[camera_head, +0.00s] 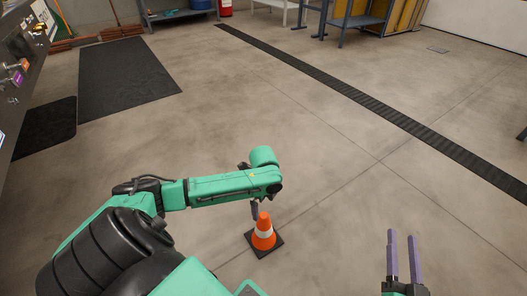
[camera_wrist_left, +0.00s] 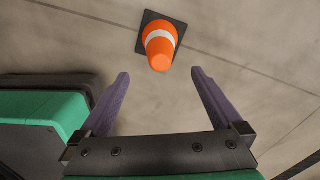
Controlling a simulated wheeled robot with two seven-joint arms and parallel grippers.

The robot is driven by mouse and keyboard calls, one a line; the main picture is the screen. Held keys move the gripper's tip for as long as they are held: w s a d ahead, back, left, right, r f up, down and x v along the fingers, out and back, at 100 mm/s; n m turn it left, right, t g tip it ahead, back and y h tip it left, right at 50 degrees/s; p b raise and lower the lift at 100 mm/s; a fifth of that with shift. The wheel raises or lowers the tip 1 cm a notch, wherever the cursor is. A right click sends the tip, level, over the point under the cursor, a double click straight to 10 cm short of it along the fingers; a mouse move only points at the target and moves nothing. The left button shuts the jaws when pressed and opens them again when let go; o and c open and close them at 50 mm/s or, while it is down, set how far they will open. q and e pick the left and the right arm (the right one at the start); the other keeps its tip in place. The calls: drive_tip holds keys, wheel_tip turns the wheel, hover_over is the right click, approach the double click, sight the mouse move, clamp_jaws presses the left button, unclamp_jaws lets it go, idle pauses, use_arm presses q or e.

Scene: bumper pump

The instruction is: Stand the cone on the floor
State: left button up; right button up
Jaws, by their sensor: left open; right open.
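An orange cone (camera_head: 263,233) with a white band and a black square base stands upright on the concrete floor in the head view, in front of my left arm. It also shows in the left wrist view (camera_wrist_left: 160,50), top centre, seen from above. My left gripper (camera_wrist_left: 160,82) is open, with its two purple fingers apart and the cone beyond the fingertips, not between them. In the head view my left gripper (camera_head: 255,208) is mostly hidden by its arm, just above the cone. My right gripper (camera_head: 403,238) is open and empty at the lower right, apart from the cone.
Black mats (camera_head: 120,75) lie on the floor at the upper left. A dark drain strip (camera_head: 370,108) runs diagonally across the floor. Shelves (camera_head: 362,20) stand at the back, and a dark panel (camera_head: 22,60) is at the left edge. The floor around the cone is clear.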

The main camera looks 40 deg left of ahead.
use_arm(q)
drive_tip(key=shift+r, duration=0.55)
drive_tip(key=d+f+n+t+h, duration=0.1)
drive_tip(key=d+n+t+h, duration=0.55)
drive_tip(key=d, duration=1.55)
wheel_tip(320, 180, up, 11)
drive_tip(key=d+n+t, duration=0.1)
drive_tip(key=n+t, duration=0.7)
drive_tip(key=t, duration=0.1)
drive_tip(key=shift+n+h, duration=0.35)
drive_tip(key=shift+h, duration=0.1)
use_arm(e)
wheel_tip(320, 180, down, 6)
drive_tip(key=s+g, duration=0.2)
drive_tip(key=s, duration=0.1)
drive_tip(key=shift+a, duration=0.25)
use_arm(q)
drive_tip(key=shift+f, duration=0.1)
